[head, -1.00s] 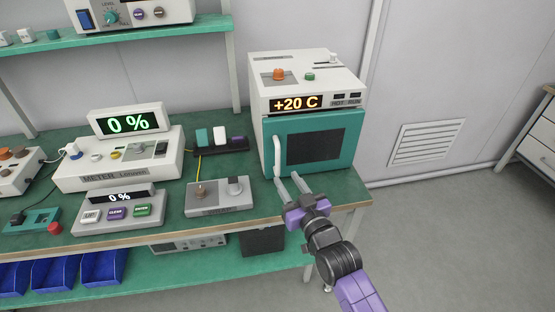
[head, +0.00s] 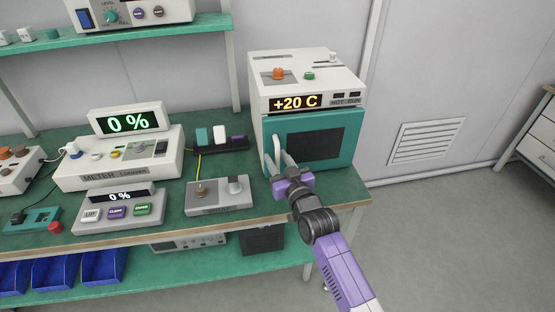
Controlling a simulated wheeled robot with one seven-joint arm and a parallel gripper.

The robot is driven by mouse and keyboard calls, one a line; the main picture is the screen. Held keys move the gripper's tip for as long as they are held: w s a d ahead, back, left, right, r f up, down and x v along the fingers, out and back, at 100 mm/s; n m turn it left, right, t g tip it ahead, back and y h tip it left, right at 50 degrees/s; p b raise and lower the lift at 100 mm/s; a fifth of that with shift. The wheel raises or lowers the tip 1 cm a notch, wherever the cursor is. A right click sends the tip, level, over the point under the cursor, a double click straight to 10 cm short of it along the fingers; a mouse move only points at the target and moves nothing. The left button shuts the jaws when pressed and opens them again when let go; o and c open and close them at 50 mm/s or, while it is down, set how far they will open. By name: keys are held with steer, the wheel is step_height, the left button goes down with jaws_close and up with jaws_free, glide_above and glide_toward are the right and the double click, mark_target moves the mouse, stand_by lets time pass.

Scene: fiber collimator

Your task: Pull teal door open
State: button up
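The teal door (head: 342,128) is on the front of a white oven-like box (head: 330,72) with a "+20 C" display. The door has a dark window (head: 315,145) and looks closed. Its white upright handle (head: 277,148) is near the door's left edge. My gripper (head: 279,160) is at the lower part of the handle. Its two pale fingers look apart, one on each side of the handle, and partly hide it. I cannot tell whether they touch it.
The box stands at the right end of a green bench (head: 228,215). A grey device (head: 217,197) with knobs lies left of the gripper, and a black rack (head: 220,147) is behind it. Open floor lies right of the bench.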

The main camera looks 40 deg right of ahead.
jaws_close()
stand_by(1.3)
